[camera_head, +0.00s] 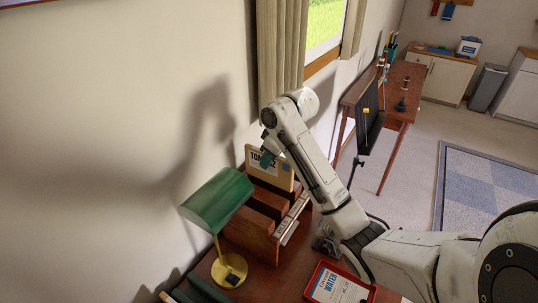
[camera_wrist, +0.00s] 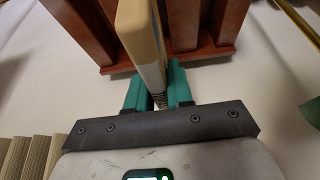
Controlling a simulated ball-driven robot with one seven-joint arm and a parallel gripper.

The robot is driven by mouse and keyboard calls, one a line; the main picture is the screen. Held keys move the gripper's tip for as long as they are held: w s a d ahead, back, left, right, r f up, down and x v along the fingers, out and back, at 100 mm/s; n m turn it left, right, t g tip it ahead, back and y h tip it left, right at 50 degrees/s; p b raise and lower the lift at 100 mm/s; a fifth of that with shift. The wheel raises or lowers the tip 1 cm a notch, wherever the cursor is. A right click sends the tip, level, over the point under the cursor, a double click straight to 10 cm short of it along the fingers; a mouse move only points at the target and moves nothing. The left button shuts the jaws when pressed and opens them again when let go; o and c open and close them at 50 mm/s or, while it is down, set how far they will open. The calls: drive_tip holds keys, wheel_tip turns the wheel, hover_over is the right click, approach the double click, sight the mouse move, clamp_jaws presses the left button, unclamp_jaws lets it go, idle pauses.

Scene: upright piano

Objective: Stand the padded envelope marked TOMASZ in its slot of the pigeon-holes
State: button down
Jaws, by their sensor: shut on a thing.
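The tan padded envelope (camera_head: 273,176) stands upright at the back end of the wooden pigeon-holes (camera_head: 250,224), its label reading "TOM…Z" with the middle hidden by my gripper. My gripper (camera_head: 266,160) is shut on its upper part. In the wrist view the envelope (camera_wrist: 138,30) is seen edge-on between the teal fingers of my gripper (camera_wrist: 158,88). The reddish-brown dividers of the pigeon-holes (camera_wrist: 226,24) show on both sides of it. I cannot tell how deep its lower edge sits or whether it touches the wood.
A green-shaded brass lamp (camera_head: 218,200) stands close to the left of the pigeon-holes. A red-framed "WATER" paper (camera_head: 338,286) lies on the desk in front. The wall and curtain (camera_head: 281,60) are close behind. A black panel on a stand (camera_head: 370,120) is to the right.

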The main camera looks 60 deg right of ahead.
sight(280, 157)
drive_tip(key=shift+f+b, duration=1.3)
drive_tip(key=shift+f, duration=2.05)
drive_tip(key=c, duration=0.9)
unclamp_jaws()
drive_tip(key=p+v, duration=0.2)
drive_tip(key=v, duration=0.7)
drive_tip(key=shift+r, duration=0.2)
drive_tip(key=shift+s+r+p, duration=0.3)
drive_tip(key=shift+r+p, duration=0.3)
drive_tip(key=shift+p, duration=0.15)
drive_tip(key=shift+s, duration=0.1)
